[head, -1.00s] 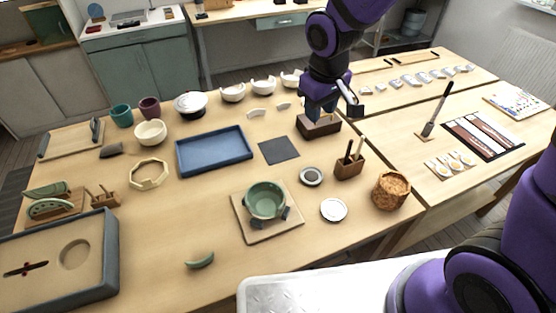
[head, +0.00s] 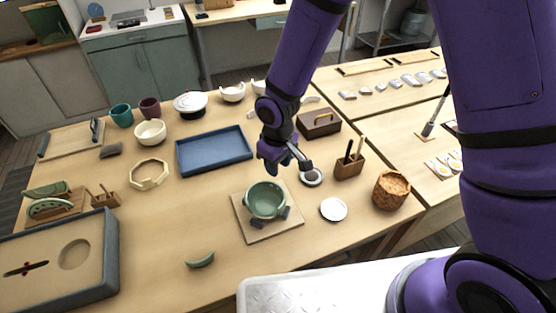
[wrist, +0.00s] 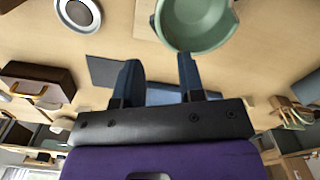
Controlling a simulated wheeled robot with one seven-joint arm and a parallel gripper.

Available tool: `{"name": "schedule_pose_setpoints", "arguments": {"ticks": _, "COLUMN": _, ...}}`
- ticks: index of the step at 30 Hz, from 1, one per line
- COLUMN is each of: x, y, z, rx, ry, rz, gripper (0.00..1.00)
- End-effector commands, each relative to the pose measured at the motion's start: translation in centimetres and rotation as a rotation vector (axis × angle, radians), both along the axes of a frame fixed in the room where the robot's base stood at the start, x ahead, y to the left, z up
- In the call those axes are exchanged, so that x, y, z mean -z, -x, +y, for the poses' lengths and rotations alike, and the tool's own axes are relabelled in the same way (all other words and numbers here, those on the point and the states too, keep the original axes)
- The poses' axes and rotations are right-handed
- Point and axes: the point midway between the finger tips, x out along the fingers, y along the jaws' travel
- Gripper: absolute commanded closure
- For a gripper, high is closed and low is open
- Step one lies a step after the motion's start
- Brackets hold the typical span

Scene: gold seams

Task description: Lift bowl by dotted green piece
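A green bowl (head: 266,199) sits upright on a square wooden board (head: 240,222), with dark pads at its base. It also shows in the wrist view (wrist: 195,22), just beyond the fingertips. A green piece with pale dots (head: 50,208) stands in a wooden holder at the far left. Another curved green piece (head: 200,260) lies alone near the table's front; I cannot make out dots on it. My gripper (head: 288,163) hangs above the table behind the bowl, apart from it. Its two blue fingers (wrist: 160,75) are spread, with nothing between them.
A dark box with a yellow handle (head: 319,122) and a wooden tool holder (head: 350,165) stand to the right. A blue tray (head: 213,151) lies left. The front table is mostly clear.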

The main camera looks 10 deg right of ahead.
Motion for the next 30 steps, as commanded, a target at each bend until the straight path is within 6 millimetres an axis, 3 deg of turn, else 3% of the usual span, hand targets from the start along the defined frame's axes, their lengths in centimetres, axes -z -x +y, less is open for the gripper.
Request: {"name": "schedule_pose_setpoints", "arguments": {"ticks": 30, "x": 6.9, "y": 0.0, "z": 0.0, "rx": 0.0, "ry": 0.001, "rz": 0.002, "gripper": 0.64}}
